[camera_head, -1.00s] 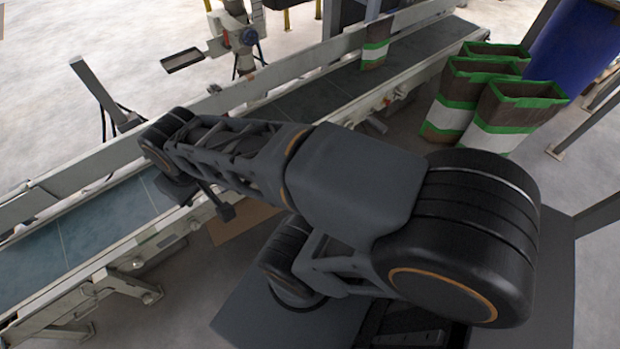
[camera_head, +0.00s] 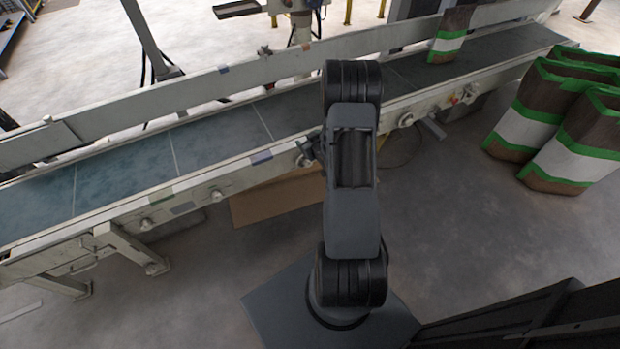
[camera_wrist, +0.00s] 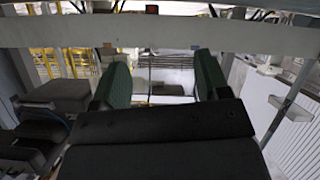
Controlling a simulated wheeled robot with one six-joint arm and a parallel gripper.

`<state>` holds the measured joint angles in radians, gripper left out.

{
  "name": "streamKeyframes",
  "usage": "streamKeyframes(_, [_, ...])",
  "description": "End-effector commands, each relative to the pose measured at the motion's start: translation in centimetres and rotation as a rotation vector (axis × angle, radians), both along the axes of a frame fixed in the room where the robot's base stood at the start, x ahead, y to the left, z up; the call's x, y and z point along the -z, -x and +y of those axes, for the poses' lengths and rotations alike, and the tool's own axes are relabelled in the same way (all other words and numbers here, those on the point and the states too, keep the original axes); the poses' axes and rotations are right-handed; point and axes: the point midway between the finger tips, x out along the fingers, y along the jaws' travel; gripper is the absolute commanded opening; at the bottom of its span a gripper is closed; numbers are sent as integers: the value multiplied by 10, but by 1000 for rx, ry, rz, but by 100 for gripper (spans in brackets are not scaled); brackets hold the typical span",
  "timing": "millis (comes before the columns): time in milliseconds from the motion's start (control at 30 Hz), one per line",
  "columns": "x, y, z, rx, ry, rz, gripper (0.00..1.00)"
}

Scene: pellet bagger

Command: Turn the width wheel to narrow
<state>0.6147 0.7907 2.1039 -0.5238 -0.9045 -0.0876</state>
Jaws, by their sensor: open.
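Several small round knobs sit along the near side rail of the conveyor in the head view, such as a pale round knob (camera_head: 406,119) right of my arm and another knob (camera_head: 217,194) to the left. I cannot tell whether any of them is the width wheel. My gripper (camera_wrist: 160,78) shows in the wrist view with its two green-faced fingers apart and nothing between them. A long pale rail (camera_wrist: 230,38) crosses beyond the fingertips. In the head view my arm covers part of the conveyor, and the gripper cannot be made out clearly.
The conveyor belt (camera_head: 120,180) runs from lower left to upper right. A brown, white and green bag (camera_head: 448,42) stands on it. Several similar bags (camera_head: 560,150) stand on the floor at right. A brown flat panel (camera_head: 270,205) lies below the rail.

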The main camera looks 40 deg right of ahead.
Motion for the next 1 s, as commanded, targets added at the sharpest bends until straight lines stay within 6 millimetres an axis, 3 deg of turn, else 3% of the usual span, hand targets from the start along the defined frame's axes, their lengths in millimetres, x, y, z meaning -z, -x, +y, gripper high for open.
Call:
streamKeyframes(33, [55, 11, -8, 0, -22, -43, 69])
streamKeyframes(100, [93, 23, -14, -7, -43, -123, 69])
streamKeyframes(200, [138, 43, -17, -8, -75, -228, 69])
streamKeyframes(333, [178, 67, -16, 1, -112, -342, 69])
streamKeyframes(500, [205, 89, -13, 17, -141, -437, 69])
streamKeyframes(633, [212, 90, -12, 20, -148, -468, 69])
streamKeyframes(767, [213, 75, -13, 19, -150, -477, 69])
streamKeyframes(1000, [213, 28, -20, 19, -147, -477, 69])
